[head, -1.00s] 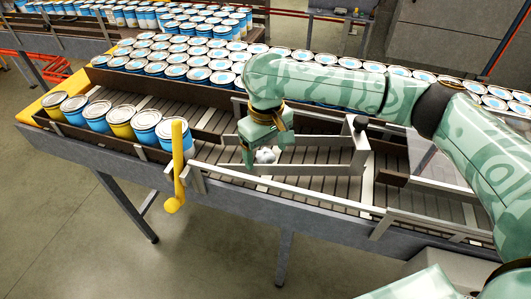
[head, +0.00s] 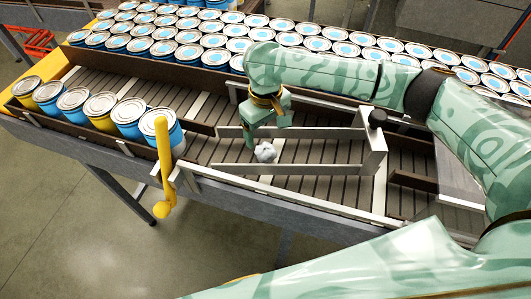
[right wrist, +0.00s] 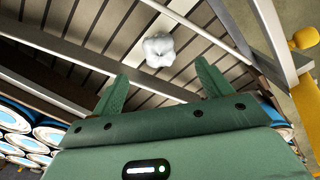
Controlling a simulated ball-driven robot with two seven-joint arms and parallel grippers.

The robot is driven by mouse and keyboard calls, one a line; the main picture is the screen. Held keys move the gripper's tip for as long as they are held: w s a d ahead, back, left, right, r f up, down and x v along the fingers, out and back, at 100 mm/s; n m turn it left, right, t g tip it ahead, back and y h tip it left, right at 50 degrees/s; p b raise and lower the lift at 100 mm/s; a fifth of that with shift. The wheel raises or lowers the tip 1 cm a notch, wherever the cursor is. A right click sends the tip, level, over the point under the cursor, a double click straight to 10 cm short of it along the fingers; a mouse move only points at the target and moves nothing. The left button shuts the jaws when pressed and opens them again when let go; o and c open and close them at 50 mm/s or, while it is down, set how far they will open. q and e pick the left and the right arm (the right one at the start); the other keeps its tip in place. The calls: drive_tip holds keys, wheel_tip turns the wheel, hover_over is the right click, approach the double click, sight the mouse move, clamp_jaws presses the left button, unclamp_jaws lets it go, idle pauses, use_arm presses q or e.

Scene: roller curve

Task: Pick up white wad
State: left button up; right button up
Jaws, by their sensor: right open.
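The white wad (head: 265,152) is a small crumpled lump on the slatted roller conveyor (head: 215,152), between two grey rails. It also shows in the right wrist view (right wrist: 159,50), lying on the slats just beyond the fingertips and roughly centred between them. My right gripper (head: 262,138) points down beside the wad, slightly above and left of it in the head view. In the right wrist view, its two green fingers (right wrist: 160,72) are spread wide with nothing between them. Whether a finger touches the wad cannot be told. My left gripper is out of view.
A grey rail (head: 290,170) runs in front of the wad and another (head: 300,133) behind it. A yellow lever (head: 164,160) stands at the conveyor's front edge. Blue and yellow cans (head: 100,105) line the left; many blue-lidded cans (head: 190,53) fill the back.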

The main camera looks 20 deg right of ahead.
sight(264, 146)
drive_tip(key=f, duration=0.3)
drive_tip(key=shift+w+f, duration=0.35)
drive_tip(key=shift+f+b, duration=0.4)
drive_tip(key=shift+f, duration=0.25)
wheel_tip(264, 146, down, 4)
drive_tip(key=shift+a+r+b, duration=0.1)
drive_tip(key=shift+a+b, duration=0.05)
drive_tip(key=shift+b, duration=0.4)
drive_tip(key=shift+w+f, duration=0.1)
drive_tip(key=shift+f, duration=0.3)
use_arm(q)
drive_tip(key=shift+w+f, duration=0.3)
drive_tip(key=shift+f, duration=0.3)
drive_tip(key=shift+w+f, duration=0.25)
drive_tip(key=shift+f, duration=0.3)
use_arm(e)
drive_tip(key=shift+c, duration=0.4)
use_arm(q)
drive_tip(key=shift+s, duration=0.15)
use_arm(e)
drive_tip(key=c, duration=1)
